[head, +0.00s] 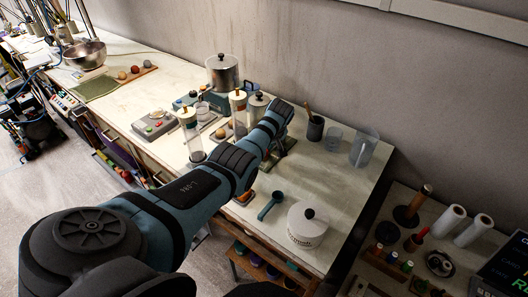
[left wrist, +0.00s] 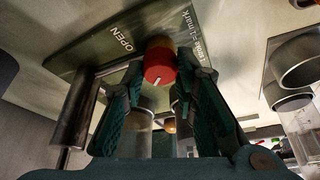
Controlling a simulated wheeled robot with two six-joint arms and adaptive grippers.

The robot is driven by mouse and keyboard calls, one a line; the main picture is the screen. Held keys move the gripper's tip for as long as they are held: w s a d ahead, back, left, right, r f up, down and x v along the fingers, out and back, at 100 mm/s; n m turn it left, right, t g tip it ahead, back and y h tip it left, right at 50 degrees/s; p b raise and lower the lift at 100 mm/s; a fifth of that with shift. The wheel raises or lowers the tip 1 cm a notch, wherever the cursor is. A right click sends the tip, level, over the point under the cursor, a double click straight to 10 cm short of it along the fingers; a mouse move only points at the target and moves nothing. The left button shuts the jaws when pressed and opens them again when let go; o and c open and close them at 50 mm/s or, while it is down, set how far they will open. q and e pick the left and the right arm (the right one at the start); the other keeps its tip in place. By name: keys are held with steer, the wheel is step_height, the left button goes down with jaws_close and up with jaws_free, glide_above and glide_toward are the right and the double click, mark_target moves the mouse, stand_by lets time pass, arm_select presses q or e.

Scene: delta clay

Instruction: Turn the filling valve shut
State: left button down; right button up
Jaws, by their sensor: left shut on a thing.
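The filling valve's red knob (left wrist: 158,72) shows in the left wrist view, with a white mark on its face. It sits at the edge of a dark plate (left wrist: 105,50) lettered "OPEN" and with text about a mark. My left gripper (left wrist: 160,62) has its green fingers on both sides of the knob and is shut on it. In the head view my left gripper (head: 273,162) is low over the bench, partly covered by my own arm, and the knob is hidden there. My right gripper is in neither view.
A clear pitcher (head: 363,150), a glass (head: 333,138) and a dark cup (head: 315,128) are behind to the right.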

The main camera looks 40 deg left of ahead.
arm_select(q)
steer(key=shift+w+n, duration=0.1)
steer(key=shift+n, duration=0.3)
steer(key=c, duration=1.3)
jaws_free()
steer(key=shift+a, duration=0.1)
steer(key=v, duration=1.2)
steer(key=shift+w, duration=0.2)
